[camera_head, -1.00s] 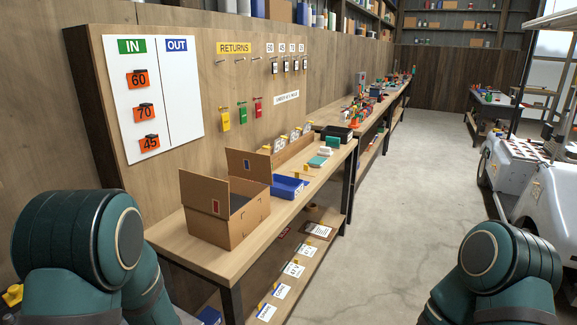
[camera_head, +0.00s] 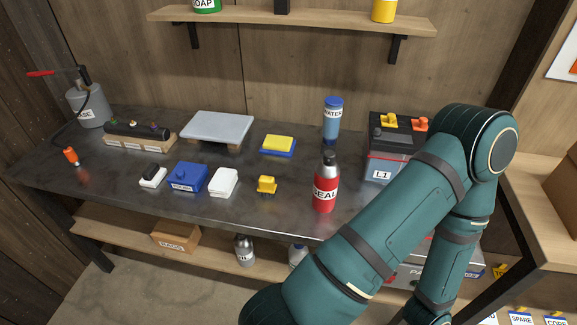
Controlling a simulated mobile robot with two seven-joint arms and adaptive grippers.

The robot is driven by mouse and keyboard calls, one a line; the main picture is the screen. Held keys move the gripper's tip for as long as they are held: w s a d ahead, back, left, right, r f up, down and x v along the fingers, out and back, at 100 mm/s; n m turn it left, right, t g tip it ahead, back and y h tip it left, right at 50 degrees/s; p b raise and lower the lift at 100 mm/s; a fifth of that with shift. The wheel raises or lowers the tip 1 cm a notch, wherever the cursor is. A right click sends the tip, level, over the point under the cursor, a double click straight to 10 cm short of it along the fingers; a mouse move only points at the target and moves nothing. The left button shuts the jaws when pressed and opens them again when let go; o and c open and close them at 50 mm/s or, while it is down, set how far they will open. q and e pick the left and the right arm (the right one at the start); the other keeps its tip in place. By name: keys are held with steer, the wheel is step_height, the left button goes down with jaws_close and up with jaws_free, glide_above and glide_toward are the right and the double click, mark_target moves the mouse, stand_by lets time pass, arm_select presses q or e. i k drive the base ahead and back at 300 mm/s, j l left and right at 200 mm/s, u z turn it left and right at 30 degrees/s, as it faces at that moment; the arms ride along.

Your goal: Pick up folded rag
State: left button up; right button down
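No thing in the camera_head view is plainly marked as the folded rag. A flat yellow-and-blue stack (camera_head: 278,144) lies toward the back middle of the dark bench (camera_head: 120,182). A small white block-like thing (camera_head: 224,182) with rounded edges lies nearer the front. I cannot tell whether either is a folded rag. My teal arm crosses the right side of the view, bent at the elbow, and hides part of the bench's right end. Neither of my grippers shows.
A red SEAL bottle (camera_head: 326,186), a blue WATER bottle (camera_head: 332,120) and the L1 battery (camera_head: 386,162) stand at right. A blue box (camera_head: 187,177), a grey plate (camera_head: 218,127) and a grey canister (camera_head: 88,106) are farther left. The bench front between the small things is clear.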

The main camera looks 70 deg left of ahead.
mark_target(222, 185)
steer(key=u, duration=3)
